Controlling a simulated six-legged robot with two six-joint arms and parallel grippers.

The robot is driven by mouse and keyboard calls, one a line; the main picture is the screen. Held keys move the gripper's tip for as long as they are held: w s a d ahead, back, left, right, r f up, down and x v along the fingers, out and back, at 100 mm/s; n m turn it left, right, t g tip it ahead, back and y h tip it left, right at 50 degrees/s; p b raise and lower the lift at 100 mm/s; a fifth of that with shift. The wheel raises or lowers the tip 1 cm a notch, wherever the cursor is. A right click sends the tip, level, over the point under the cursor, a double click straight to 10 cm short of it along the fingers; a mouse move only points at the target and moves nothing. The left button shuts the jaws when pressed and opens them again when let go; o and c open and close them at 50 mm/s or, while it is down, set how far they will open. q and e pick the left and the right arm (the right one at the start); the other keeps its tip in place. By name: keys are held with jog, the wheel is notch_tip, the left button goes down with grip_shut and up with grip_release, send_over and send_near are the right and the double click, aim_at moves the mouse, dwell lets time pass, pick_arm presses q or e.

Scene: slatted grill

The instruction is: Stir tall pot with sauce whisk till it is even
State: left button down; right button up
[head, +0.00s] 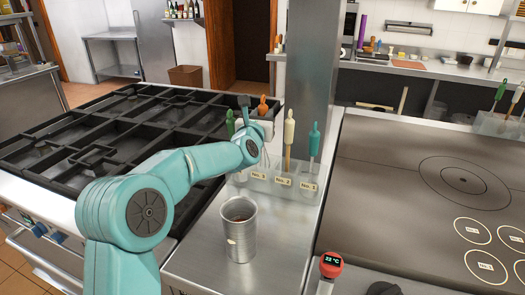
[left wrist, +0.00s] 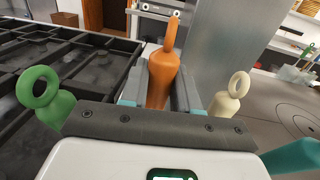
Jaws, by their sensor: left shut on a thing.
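The tall pot (head: 239,245) is a grey metal cylinder standing upright on the steel counter, open at the top, with reddish-brown contents low inside. My left gripper (head: 260,116) is above the clear utensil holder, behind the pot. It is shut on an orange-handled tool (head: 263,104), whose thin wires below look like a whisk. In the left wrist view the orange handle (left wrist: 162,82) stands upright between the two fingers. Whether the tool's lower end is still inside the holder is hard to tell. My right gripper is not in view.
The clear holder (head: 258,182) has numbered labels and holds green, cream (head: 289,132) and teal (head: 314,140) handled tools close beside my gripper. A steel pillar (head: 312,70) rises behind it. A black-grated stove lies left, a flat hotplate right. A red-topped thermometer (head: 331,265) is in front.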

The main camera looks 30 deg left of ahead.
aim_at(262, 100)
pick_arm(q)
jog(key=shift+r+p, duration=0.95)
jog(key=shift+r, duration=1.6)
jog(key=shift+r+p, duration=1.15)
jog(key=shift+r, duration=0.8)
